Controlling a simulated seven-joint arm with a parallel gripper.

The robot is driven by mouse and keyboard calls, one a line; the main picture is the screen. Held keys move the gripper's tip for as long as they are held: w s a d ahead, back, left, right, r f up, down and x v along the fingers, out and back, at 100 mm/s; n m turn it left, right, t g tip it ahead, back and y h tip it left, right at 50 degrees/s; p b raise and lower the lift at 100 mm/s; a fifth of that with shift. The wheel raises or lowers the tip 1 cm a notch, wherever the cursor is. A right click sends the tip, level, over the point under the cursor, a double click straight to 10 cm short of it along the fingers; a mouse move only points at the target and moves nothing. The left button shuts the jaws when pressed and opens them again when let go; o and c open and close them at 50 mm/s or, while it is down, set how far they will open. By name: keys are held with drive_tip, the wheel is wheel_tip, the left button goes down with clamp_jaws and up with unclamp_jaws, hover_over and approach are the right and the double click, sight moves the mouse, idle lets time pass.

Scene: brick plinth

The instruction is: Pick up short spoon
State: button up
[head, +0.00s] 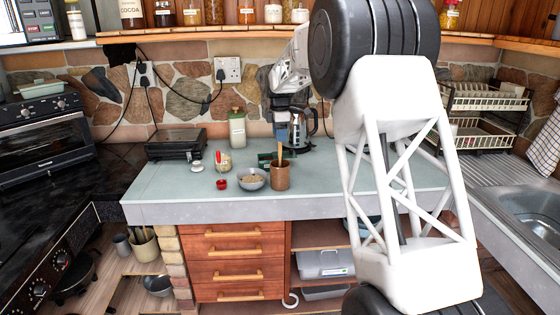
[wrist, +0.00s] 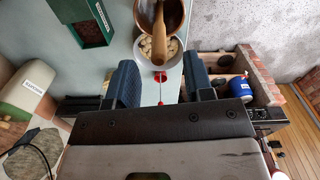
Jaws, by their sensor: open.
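A short wooden spoon (head: 280,149) stands in a brown copper-coloured cup (head: 280,180) on the grey-green counter in the head view. In the wrist view the spoon (wrist: 159,42) leans out of the cup (wrist: 176,12), and its near end overlaps the bowl of pale pieces behind it. My gripper (wrist: 160,80) is open and empty, with its blue-grey fingers apart on either side just short of the spoon's near end. In the head view the gripper is partly hidden and shows above and behind the cup.
A bowl (head: 252,183) of pale pieces touches or nearly touches the cup. A small red item (head: 221,184), a jar (head: 223,162) and a labelled canister (head: 237,130) stand to the left. A kettle (head: 300,130) stands behind. The counter's left front is clear.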

sight(280, 158)
drive_tip(key=shift+f, duration=0.2)
drive_tip(key=shift+f, duration=2.55)
drive_tip(key=shift+c, duration=0.3)
clamp_jaws()
